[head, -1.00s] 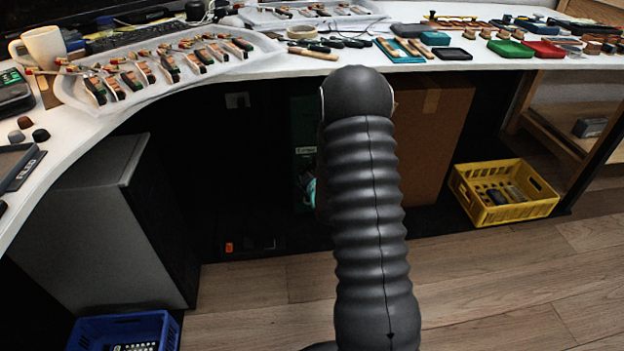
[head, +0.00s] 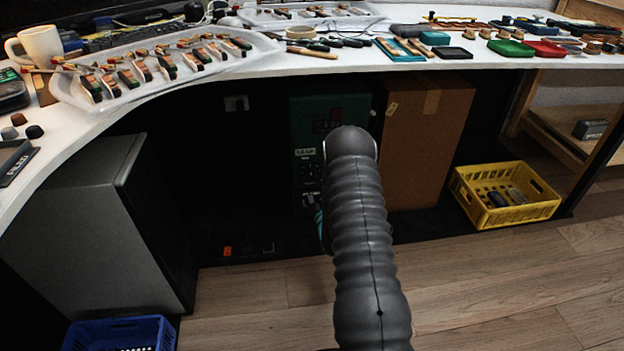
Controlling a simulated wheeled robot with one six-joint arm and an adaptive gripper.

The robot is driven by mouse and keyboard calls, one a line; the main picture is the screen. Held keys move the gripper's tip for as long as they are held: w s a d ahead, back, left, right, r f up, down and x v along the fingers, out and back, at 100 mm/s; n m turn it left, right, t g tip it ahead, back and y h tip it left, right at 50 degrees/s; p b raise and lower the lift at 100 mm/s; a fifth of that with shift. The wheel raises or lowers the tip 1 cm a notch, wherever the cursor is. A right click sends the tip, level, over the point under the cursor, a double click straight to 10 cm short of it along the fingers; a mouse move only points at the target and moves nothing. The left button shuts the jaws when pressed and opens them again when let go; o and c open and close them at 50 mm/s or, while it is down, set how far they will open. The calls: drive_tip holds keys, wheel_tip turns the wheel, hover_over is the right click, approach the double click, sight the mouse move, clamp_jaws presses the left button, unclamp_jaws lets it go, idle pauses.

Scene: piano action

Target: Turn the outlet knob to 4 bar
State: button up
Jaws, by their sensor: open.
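A dark green unit (head: 303,112) stands under the desk, in shadow. It has red lettering, a small pale label and small dark round parts on its front. I cannot tell which of these is the outlet knob, nor read any setting. A teal piece shows low at the unit, beside my arm; I cannot tell what it is. My arm, in a dark ribbed sleeve, reaches up in front of the unit and covers part of its right side. My gripper is not visible.
A cardboard box (head: 428,140) stands right of the unit. A yellow crate (head: 508,215) is on the floor at right. A grey cabinet (head: 80,235) and a blue crate (head: 120,330) are at left. The white desk (head: 300,66) runs above. Wooden floor lies clear in front.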

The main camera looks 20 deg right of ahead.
sight(311, 176)
drive_tip(key=x, duration=0.7)
drive_tip(key=shift+w, duration=0.4)
drive_tip(key=shift+b, duration=0.3)
drive_tip(key=c, duration=1.1)
